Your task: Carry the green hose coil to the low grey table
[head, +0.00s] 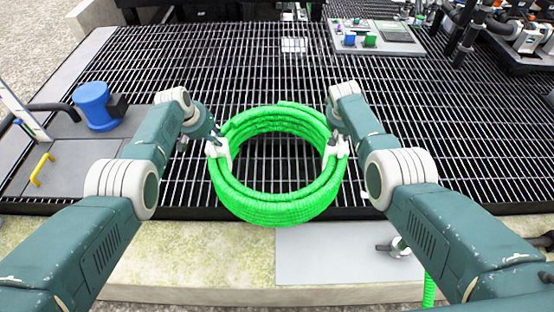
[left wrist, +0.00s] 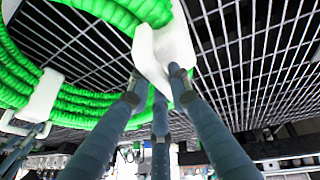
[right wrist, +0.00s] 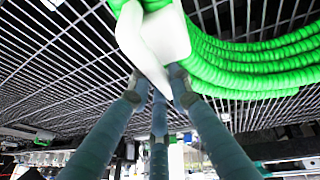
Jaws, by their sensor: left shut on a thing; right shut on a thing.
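The green hose coil (head: 275,210) is a thick ring of several turns, in the middle of the head view between my two grippers. My left gripper (head: 213,140) is shut on a white strap or handle (left wrist: 165,50) at the coil's left side. My right gripper (head: 338,138) is shut on a matching white piece (right wrist: 155,40) at its right side. The coil appears held level over the grating's near edge; its exact height is hard to tell. A flat grey surface (head: 345,262) lies just in front of and below the coil; I cannot tell if it is the low grey table.
Dark metal grating (head: 150,60) spreads beyond the coil. A blue motor-like cylinder (head: 96,105) stands on the left. A grey panel (head: 400,37) with blue and green blocks is at the back. A pale concrete ledge (head: 180,255) runs along the front.

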